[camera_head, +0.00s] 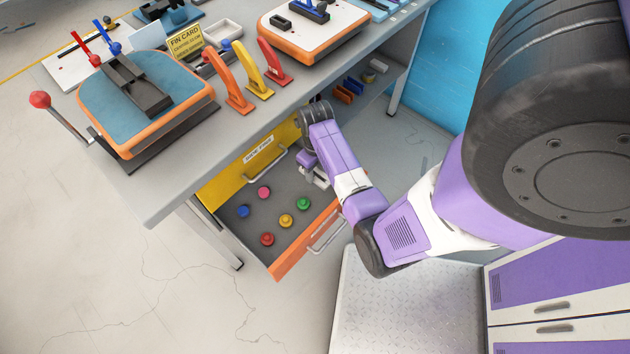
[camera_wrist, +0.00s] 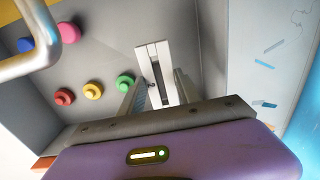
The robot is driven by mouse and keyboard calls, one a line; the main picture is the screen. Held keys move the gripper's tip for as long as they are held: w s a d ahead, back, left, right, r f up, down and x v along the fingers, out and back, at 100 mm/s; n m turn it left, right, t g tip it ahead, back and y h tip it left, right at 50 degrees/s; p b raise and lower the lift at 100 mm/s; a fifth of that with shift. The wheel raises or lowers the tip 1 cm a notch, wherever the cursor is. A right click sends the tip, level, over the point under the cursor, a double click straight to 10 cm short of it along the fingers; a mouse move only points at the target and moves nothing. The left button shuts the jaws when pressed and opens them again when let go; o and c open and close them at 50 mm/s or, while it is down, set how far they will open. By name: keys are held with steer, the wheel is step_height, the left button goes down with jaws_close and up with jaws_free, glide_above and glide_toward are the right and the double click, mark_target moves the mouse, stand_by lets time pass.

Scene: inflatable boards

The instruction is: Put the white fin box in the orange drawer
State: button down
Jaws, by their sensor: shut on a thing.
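The orange drawer (camera_head: 287,259) is pulled out below the workbench, and its grey floor (camera_wrist: 105,35) fills much of the wrist view. My gripper (camera_head: 314,178) reaches into the space over the drawer's back right part, partly hidden by my arm. In the wrist view my gripper (camera_wrist: 160,88) is shut on the white fin box (camera_wrist: 152,54), a narrow white block with a dark slot. The box appears over the drawer floor; I cannot tell whether it touches it. In the head view the box is mostly hidden by my gripper and arm.
Several coloured knobs, including a green one (camera_head: 303,203) and a red one (camera_head: 267,239), lie in the drawer's left and middle. A yellow drawer front (camera_head: 230,172) with a handle is behind and above. The workbench top (camera_head: 180,186) overhangs at the left.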

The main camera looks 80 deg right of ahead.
mark_target(315, 186)
steer(key=shift+f+b, duration=0.5)
steer(key=shift+f, duration=2.55)
steer(key=shift+f, duration=0.1)
steer(key=c, duration=0.9)
jaws_free()
steer(key=shift+o, duration=0.2)
